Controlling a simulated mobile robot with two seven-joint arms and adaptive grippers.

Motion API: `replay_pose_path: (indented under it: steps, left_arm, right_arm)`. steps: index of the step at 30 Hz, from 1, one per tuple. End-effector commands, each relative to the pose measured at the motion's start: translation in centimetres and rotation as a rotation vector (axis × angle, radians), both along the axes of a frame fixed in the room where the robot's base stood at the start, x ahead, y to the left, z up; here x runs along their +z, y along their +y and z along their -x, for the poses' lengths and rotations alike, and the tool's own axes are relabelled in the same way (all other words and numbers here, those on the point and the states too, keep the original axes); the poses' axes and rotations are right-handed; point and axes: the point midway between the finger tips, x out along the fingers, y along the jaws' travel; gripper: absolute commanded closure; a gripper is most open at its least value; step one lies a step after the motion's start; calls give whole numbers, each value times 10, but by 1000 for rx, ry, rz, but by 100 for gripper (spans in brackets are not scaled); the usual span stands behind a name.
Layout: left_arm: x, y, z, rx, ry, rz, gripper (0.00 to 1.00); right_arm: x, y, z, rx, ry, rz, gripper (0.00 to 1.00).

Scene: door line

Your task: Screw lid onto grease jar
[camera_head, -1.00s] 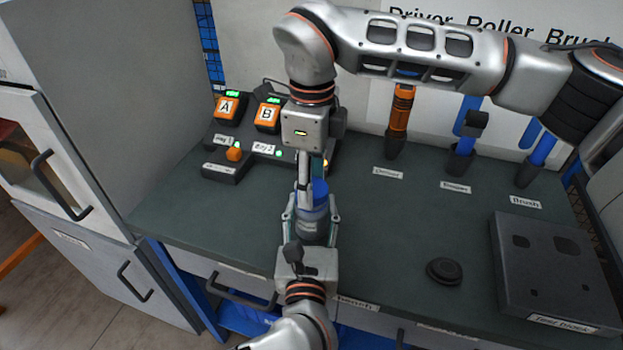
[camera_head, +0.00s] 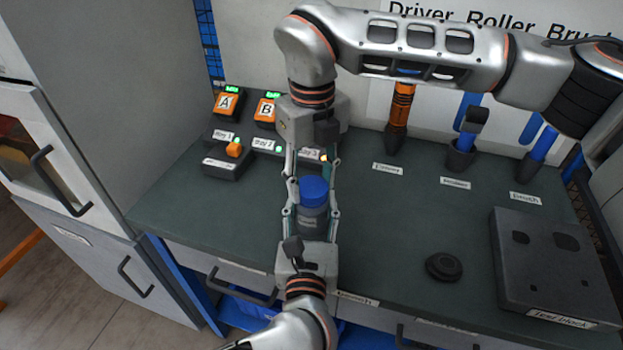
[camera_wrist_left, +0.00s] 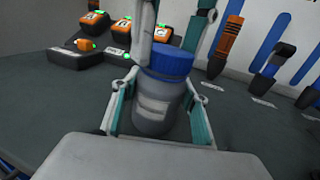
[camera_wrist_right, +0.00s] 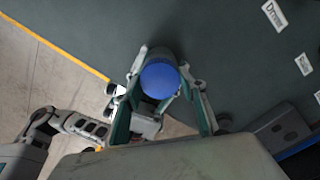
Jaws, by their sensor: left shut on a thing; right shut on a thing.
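A grey grease jar (camera_head: 312,222) with a pale label stands upright above the bench front. Its blue lid (camera_head: 314,190) sits on top of the jar; I cannot tell how tightly. The lid also shows in the left wrist view (camera_wrist_left: 170,60) and the right wrist view (camera_wrist_right: 160,80). My left gripper (camera_head: 311,214) comes from the front and is shut around the jar body, one finger on each side. My right gripper (camera_head: 315,186) comes down from above and is shut on the lid.
A black round disc (camera_head: 443,267) and a dark test block (camera_head: 552,270) lie on the bench (camera_head: 400,230) to the right. Tools in holders, including an orange driver (camera_head: 400,115), stand behind. Battery chargers (camera_head: 228,105) marked A and B sit at the back left.

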Motion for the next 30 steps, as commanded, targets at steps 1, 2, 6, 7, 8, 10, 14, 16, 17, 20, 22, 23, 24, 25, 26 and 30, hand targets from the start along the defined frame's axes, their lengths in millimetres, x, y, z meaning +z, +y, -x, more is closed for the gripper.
replay_pose_path:
  steps: [1, 2, 6, 7, 8, 10, 14, 16, 17, 20, 22, 23, 24, 25, 26, 30]
  left_arm:
    - [0, 0, 0, 1, 0, 0, 100]
    - [0, 0, 0, 1, 0, 0, 100]
    - [0, 0, 0, 1, 0, 0, 100]
    - [0, 0, 0, 1, 1, 0, 100]
    - [0, 0, 0, 1, 1, 0, 100]
    - [0, 0, 0, 1, 1, 0, 100]
    - [0, 0, 0, 1, 1, 0, 100]
    - [0, 0, 0, 1, 1, 0, 100]
    - [0, 0, 0, 1, 1, 0, 100]
    - [0, 0, 0, 1, 1, 0, 100]
    - [0, 0, 0, 1, 1, 0, 100]
    - [0, 0, 0, 1, 1, 0, 100]
    - [0, 0, 0, 1, 1, 0, 100]
    - [0, 0, 0, 1, 1, 0, 100]
    - [0, 0, 0, 1, 1, 0, 100]
    - [0, 0, 0, 1, 1, 0, 100]
  right_arm:
    - [0, 0, 0, -82, 0, 0, 65]
    - [0, 0, 0, -138, 0, 0, 65]
    - [0, 0, 0, -397, 0, -1, 65]
    - [0, 0, 0, -453, 0, -1, 65]
    - [0, 0, 0, -510, 0, 0, 65]
    - [0, 0, 0, -640, 0, 0, 65]
    - [0, 0, 0, -885, 0, 0, 65]
    - [0, 0, 1, -1016, 1, 0, 65]
    - [0, 0, 1, -1073, 1, 0, 65]
    - [0, 0, 0, -1262, 1, 0, 65]
    - [0, 0, 0, -1395, 1, -1, 65]
    - [0, 0, 0, -1452, 1, -1, 65]
    - [0, 0, 0, -1528, 1, 0, 65]
    - [0, 0, 1, -1586, 1, 1, 65]
    - [0, 0, 1, -1644, 1, 1, 65]
    - [-1, 0, 1, -1913, 1, 0, 65]
